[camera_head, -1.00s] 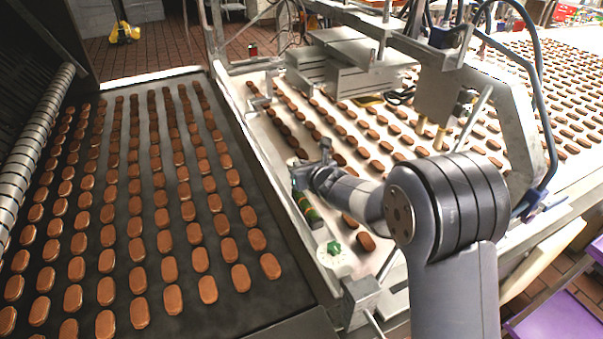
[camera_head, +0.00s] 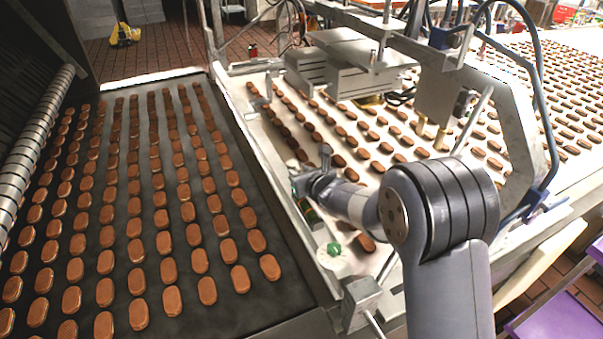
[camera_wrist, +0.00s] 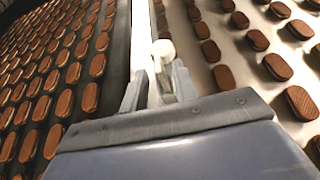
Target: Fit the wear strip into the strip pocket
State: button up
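My gripper (camera_head: 314,176) is low over the light rail along the near edge of the white conveyor. In the wrist view its two fingers (camera_wrist: 160,88) stand apart, with a pale, round-ended piece (camera_wrist: 163,50) between or just beyond them. I cannot tell whether this piece is the wear strip or whether the fingers grip it. I cannot make out the strip pocket with certainty; the fingers and wrist cover part of the rail. A small green and red item (camera_head: 309,211) lies beneath the wrist, partly hidden.
A dark conveyor (camera_head: 262,306) with rows of brown biscuits runs on the left. The white conveyor (camera_head: 262,122) also carries biscuits, close to my arm. A green knob (camera_head: 334,249) sits on a pale plate nearby. Metal machine housings (camera_head: 350,65) stand behind.

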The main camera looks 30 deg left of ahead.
jog(key=shift+r+p, duration=0.25)
jog(key=shift+p, duration=0.05)
jog(key=b+v, duration=0.3)
jog(key=v, duration=0.9)
jog(key=shift+w+a, duration=0.1)
jog(key=shift+a, duration=0.05)
